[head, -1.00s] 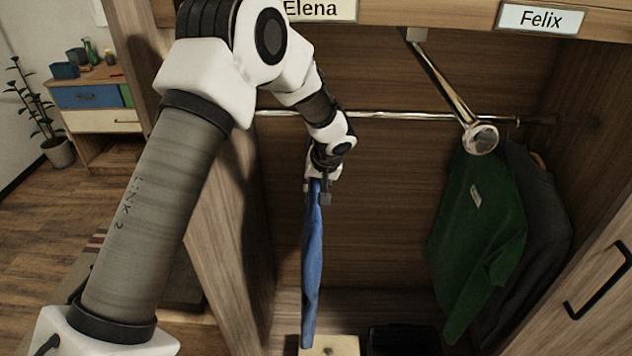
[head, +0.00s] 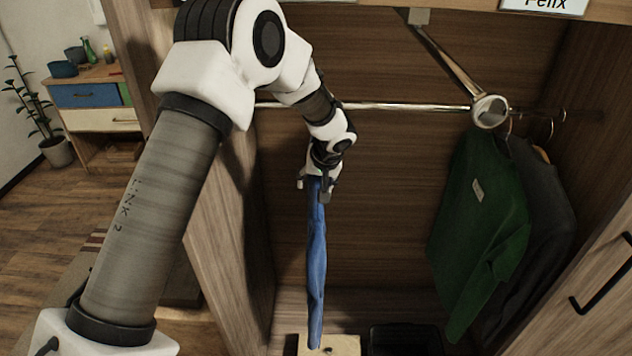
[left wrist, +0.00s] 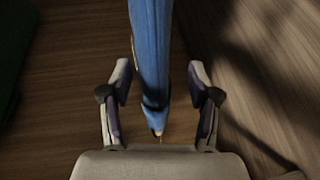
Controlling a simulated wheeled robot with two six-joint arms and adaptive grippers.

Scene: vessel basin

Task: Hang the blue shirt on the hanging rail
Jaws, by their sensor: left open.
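The blue shirt (head: 316,262) hangs narrow and edge-on inside the wardrobe, below my left gripper (head: 315,188). My left gripper is open, its fingers spread on both sides of the shirt's top. In the left wrist view the shirt (left wrist: 152,50) runs down between the two open fingers (left wrist: 160,95), with a gap on each side. A thin hook tip shows at its near end. The hanging rail (head: 400,106) crosses the wardrobe horizontally. The arm hides part of it above the shirt, so I cannot tell whether the hook is on it. My right gripper is out of view.
A green garment (head: 480,215) and a dark grey one (head: 540,220) hang at the right. A metal bar with a round end (head: 490,110) angles down before the rail. A dark bin (head: 405,341) and a light box (head: 340,346) stand below.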

